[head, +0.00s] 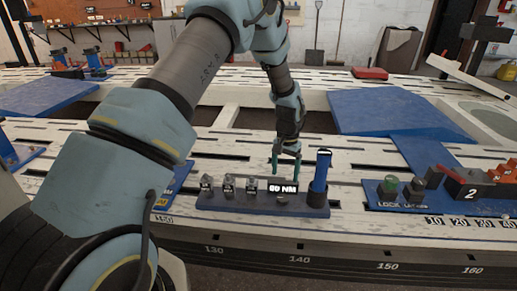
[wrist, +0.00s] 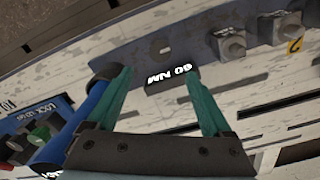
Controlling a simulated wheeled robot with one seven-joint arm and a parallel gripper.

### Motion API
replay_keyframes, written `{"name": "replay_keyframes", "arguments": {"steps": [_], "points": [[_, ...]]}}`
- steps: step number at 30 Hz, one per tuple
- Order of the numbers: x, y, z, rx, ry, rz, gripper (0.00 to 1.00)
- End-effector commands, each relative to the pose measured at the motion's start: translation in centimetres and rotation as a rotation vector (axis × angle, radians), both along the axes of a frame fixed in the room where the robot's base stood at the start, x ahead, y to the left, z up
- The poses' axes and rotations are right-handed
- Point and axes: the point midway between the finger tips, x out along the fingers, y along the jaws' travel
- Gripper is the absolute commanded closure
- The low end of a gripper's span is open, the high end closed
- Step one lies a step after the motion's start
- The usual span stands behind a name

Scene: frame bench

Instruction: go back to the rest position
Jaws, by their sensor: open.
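My gripper (head: 286,162) hangs fingers down just behind a dark blue-grey rack (head: 250,208) on the slotted bench.
Blue panels (head: 385,113) lie on the white slotted frame (head: 245,150). A red box (head: 370,73) sits at the far side. My arm hides part of the left.

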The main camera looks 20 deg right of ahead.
Motion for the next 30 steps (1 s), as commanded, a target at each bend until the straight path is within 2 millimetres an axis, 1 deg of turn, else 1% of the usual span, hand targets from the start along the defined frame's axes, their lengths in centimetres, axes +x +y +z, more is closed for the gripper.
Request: {"name": "replay_keyframes", "arguments": {"steps": [2,4,5,7,8,11,12,14,15,17,18,21,24,27,30], "points": [[0.0,0.1,0.0,0.0,0.0,0.001,0.16],[0.3,0.6,0.5,-0.002,-0.003,0.012,0.16],[0.5,1.1,0.9,-0.002,-0.004,0.021,0.16],[1.1,3.0,2.4,-0.006,-0.01,0.056,0.16],[1.4,4.1,3.3,-0.009,-0.014,0.077,0.16],[2.1,9.2,6.7,-0.017,-0.029,0.167,0.16],[2.2,11.5,8.2,-0.022,-0.036,0.208,0.16],[1.8,15.0,10.1,-0.028,-0.046,0.272,0.16],[1.5,17.3,11.4,-0.032,-0.053,0.315,0.16],[0.6,20.7,13.1,-0.037,-0.062,0.379,0.16],[-0.1,22.8,14.1,-0.041,-0.071,0.421,0.16],[-2.4,27.3,16.0,-0.048,-0.084,0.516,0.16],[-4.7,30.6,17.2,-0.056,-0.097,0.593,0.16],[-6.9,33.2,18.1,-0.06,-0.107,0.66,0.16],[-9.0,35.3,18.6,-0.066,-0.118,0.721,0.16]]}}
